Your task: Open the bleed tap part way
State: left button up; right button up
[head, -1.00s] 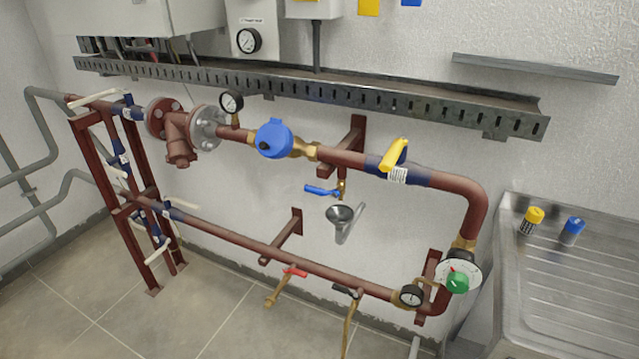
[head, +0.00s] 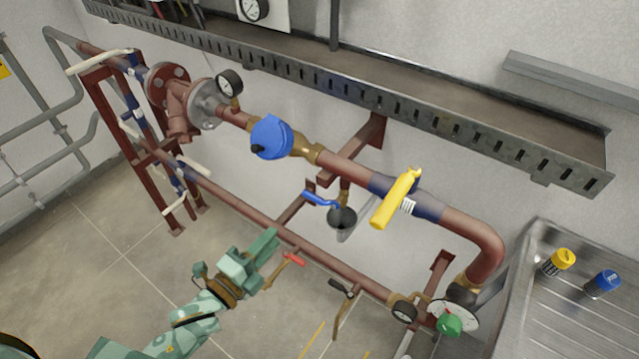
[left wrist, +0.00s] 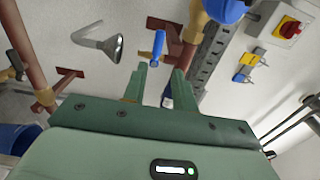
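The bleed tap has a blue lever (head: 320,200) on a small brass valve under the upper red pipe (head: 345,165). A grey funnel (head: 342,218) hangs just below it. My left gripper (head: 268,245) is below and left of the tap, in front of the lower pipe, apart from the lever. In the left wrist view its two green fingers (left wrist: 160,82) stand apart with nothing between them. The blue lever (left wrist: 158,45) shows beyond the fingertips there, and the funnel (left wrist: 110,45) is to its left. My right gripper is not in view.
A red-handled tap (head: 293,260) and a black-handled tap (head: 340,288) sit on the lower pipe near my left gripper. A yellow lever (head: 397,200) is on the upper pipe, right of the bleed tap. A metal cable tray (head: 400,105) runs above. A sink (head: 560,310) stands at right.

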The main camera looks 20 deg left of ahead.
aim_at(309, 199)
pick_arm(q)
jog(key=b+x, duration=0.1)
jog(key=x, duration=1.4)
jog(key=shift+w+f, duration=0.15)
jog(key=shift+w, duration=0.05)
grip_shut()
